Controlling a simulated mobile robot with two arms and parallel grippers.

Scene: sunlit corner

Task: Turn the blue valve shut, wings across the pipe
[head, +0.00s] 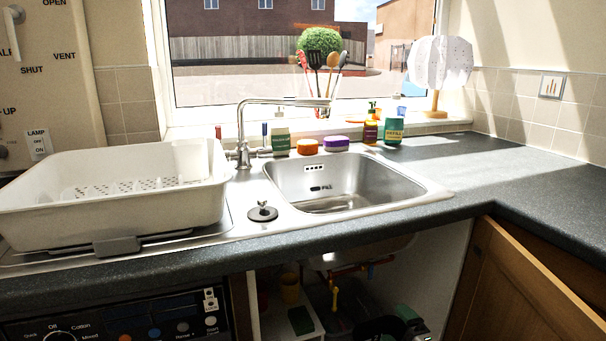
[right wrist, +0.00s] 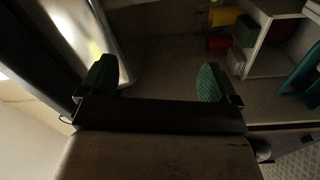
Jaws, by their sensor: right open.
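Under the sink, a small blue piece, which looks like the blue valve (head: 371,272), sits at the right end of a reddish pipe (head: 346,270). It is too small and shaded to tell how its wings lie. My right gripper (head: 408,318) is low in the cupboard opening, below and to the right of the valve, apart from it. In the right wrist view its green fingers (right wrist: 160,84) are wide apart with nothing between them. I cannot make out the valve in that view. My left gripper is not in view.
A yellow fitting (head: 335,294) hangs below the pipe. The sink bowl (head: 345,190) and dark worktop edge lie above. A wooden door (head: 520,290) stands at the right. Containers stand at the cupboard's left; red, yellow and green items (right wrist: 224,16) show in the right wrist view.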

